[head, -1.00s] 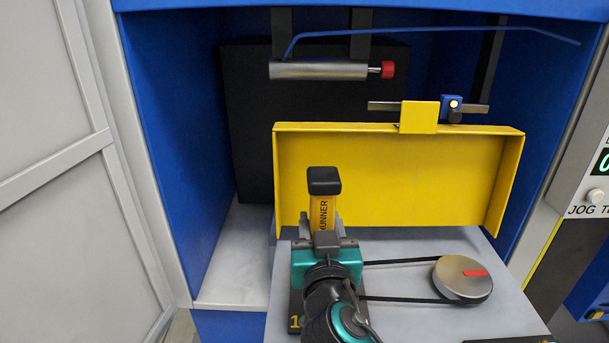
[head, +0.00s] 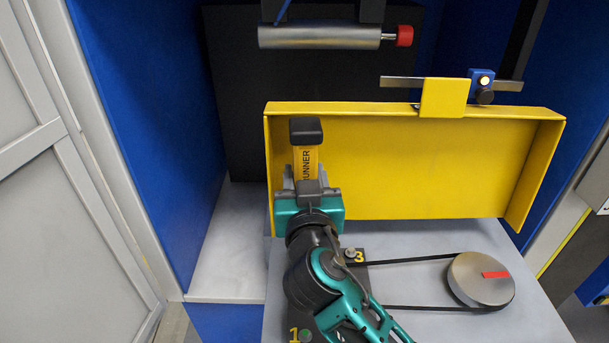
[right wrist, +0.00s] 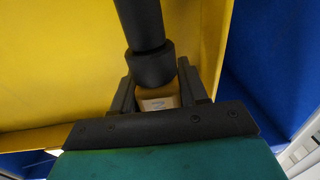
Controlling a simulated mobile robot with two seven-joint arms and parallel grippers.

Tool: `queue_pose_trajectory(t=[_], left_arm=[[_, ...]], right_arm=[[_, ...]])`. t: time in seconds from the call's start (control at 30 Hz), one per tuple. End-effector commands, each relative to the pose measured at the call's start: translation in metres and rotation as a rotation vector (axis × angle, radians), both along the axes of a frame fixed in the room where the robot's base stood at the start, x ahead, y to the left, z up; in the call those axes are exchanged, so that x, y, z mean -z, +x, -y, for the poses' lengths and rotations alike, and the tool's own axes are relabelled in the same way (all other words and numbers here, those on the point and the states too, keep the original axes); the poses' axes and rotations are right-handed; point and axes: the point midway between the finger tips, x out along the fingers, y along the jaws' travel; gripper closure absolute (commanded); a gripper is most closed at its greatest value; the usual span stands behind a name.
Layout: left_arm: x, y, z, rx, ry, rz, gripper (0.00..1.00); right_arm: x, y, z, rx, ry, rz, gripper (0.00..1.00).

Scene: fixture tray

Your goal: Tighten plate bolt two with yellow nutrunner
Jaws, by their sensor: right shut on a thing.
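My right gripper (head: 307,188) is shut on the yellow nutrunner (head: 304,165), which stands upright with a black cap on top. In the right wrist view the nutrunner (right wrist: 152,60) shows as a black cylinder and a yellowish body between the fingers. The gripper is at the left part of the yellow guard. The dark bolt plate (head: 352,262) is partly hidden under my arm. Its bolt by the mark 3 (head: 351,254) and the green-topped bolt by the mark 1 (head: 305,335) show. Bolt two and the nutrunner's lower end are hidden. My left gripper is out of view.
The raised yellow guard (head: 420,165) stands behind the grey table (head: 430,240). A belt runs to a round pulley (head: 480,278) with a red mark on the right. A metal cylinder with a red tip (head: 320,37) hangs above. Blue walls (head: 130,130) flank the space.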

Motion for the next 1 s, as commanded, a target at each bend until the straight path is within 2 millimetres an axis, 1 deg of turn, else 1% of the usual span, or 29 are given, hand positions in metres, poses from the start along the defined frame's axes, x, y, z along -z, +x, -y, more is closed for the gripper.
queue_pose_trajectory(t=[0.03,0.17,0.37,0.6,0.93,1.0], left_arm=[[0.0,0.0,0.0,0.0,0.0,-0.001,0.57],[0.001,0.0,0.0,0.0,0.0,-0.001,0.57],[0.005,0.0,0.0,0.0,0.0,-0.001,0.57],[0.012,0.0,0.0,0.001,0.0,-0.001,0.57],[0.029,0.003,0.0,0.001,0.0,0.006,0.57],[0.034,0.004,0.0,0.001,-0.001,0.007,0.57]], right_arm=[[-0.002,0.0,0.0,-0.001,0.001,0.006,0.94],[0.0,0.0,0.0,-0.001,0.001,0.006,0.94],[0.008,0.0,0.0,-0.001,-0.001,0.005,0.94],[0.025,0.0,0.0,0.0,-0.001,0.004,0.94],[0.051,0.0,0.0,-0.001,-0.001,0.005,0.94],[0.056,0.0,0.0,-0.001,0.002,0.005,0.94]])
